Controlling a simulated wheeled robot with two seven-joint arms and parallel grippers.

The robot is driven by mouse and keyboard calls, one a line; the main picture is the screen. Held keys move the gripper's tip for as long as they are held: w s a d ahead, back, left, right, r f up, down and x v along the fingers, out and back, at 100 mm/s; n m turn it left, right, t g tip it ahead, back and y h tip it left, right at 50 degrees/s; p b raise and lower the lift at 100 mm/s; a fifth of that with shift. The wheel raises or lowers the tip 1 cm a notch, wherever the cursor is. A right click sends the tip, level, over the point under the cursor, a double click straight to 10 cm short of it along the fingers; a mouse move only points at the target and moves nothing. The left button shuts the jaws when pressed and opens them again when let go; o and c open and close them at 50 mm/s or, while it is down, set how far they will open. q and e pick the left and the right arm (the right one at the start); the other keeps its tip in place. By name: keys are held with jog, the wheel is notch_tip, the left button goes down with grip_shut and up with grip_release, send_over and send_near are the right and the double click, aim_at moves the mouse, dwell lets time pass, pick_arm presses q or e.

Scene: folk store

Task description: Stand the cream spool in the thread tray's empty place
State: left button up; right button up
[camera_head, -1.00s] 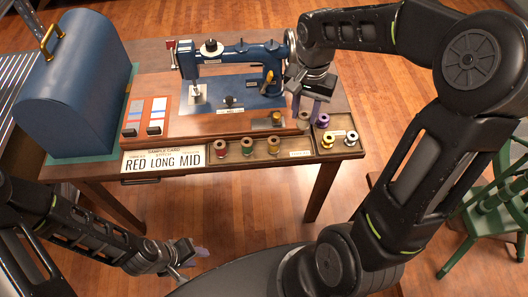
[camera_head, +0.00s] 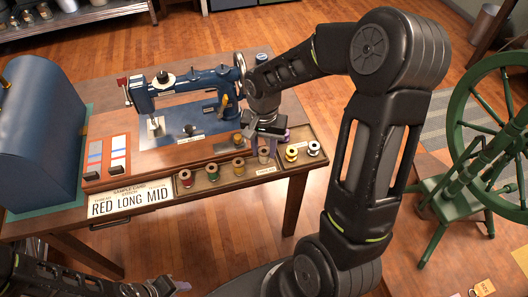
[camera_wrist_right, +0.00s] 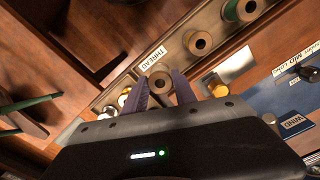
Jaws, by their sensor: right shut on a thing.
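The cream spool (camera_head: 263,155) is between the fingers of my right gripper (camera_head: 268,146), which is shut on it. The spool is upright or nearly so, at the front row of the thread tray (camera_head: 222,181), right of the orange spool (camera_head: 239,167). In the right wrist view the spool's end (camera_wrist_right: 160,82) shows between the purple fingertips (camera_wrist_right: 161,92). I cannot tell whether its base touches the tray floor. My left gripper (camera_head: 166,287) is at the bottom edge, partly cut off; its opening is unclear.
A red spool (camera_head: 186,178) and a green spool (camera_head: 212,172) stand farther left in the tray. The blue sewing machine (camera_head: 190,92) is behind. A sign (camera_head: 130,200) lies left of the tray.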

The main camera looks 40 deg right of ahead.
jog(key=shift+f, duration=1.05)
jog(key=shift+f, duration=0.15)
jog(key=o, duration=0.9)
notch_tip(320, 180, up, 12)
jog(key=shift+r, duration=0.2)
